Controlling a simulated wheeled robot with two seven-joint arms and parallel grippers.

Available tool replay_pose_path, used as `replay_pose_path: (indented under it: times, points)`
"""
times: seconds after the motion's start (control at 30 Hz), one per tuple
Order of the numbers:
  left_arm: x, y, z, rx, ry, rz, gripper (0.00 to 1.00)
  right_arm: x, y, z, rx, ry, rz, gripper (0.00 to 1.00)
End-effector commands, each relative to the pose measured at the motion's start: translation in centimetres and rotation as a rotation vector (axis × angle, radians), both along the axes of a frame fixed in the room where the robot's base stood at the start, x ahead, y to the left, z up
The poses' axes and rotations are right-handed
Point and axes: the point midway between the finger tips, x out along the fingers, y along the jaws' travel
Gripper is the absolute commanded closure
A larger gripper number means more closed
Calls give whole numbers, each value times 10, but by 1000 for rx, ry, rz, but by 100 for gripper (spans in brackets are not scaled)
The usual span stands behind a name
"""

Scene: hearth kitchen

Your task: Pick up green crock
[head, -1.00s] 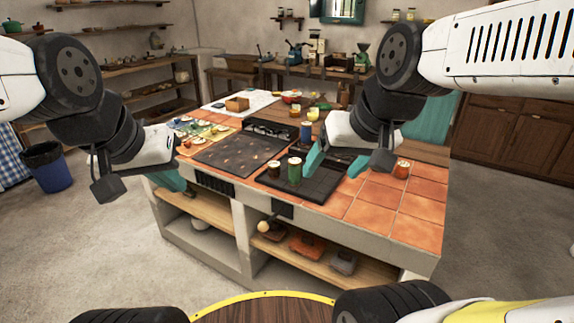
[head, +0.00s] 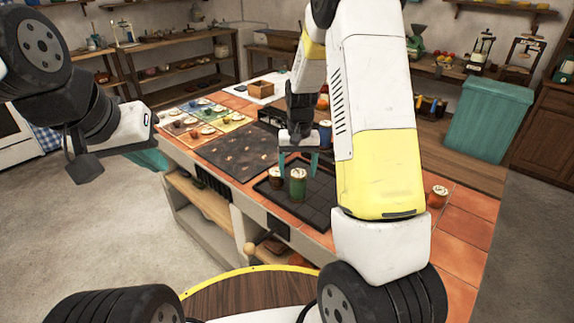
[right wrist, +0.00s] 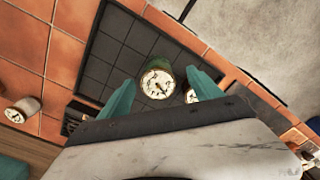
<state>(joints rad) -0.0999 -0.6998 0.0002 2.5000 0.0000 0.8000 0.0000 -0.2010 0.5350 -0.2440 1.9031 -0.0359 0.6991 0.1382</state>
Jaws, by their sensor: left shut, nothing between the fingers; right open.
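The green crock (head: 298,184), with a pale, dark-flecked top, stands upright on the dark tiled tray (head: 314,202) on the counter. My right gripper (head: 298,165) is open, pointing down behind and above it in the head view. In the right wrist view the green crock (right wrist: 157,84) shows between the two teal fingers, nearer their tips; I cannot tell whether they touch it. My left gripper (head: 152,158) is shut and empty, off the counter's left side.
A brown crock (head: 275,178) stands close left of the green one. A blue crock (head: 325,132) is behind, partly hidden by my right arm. A rust-coloured crock (head: 438,196) stands on the tiles at right. A dark speckled panel (head: 240,152) lies left of the tray.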

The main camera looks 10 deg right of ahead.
Motion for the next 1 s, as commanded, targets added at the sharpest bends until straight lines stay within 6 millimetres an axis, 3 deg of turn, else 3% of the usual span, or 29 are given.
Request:
replay_pose_path:
  times: [0.47,0.7,1.0]
  points:
    - [0,0,0,0,0,0,100,2,-3,-50,-14,20,-3,26]
    - [0,0,0,0,0,0,100,-1,-5,-84,-14,20,-1,26]
    - [0,0,0,0,0,0,100,0,-5,-93,-13,17,-2,26]
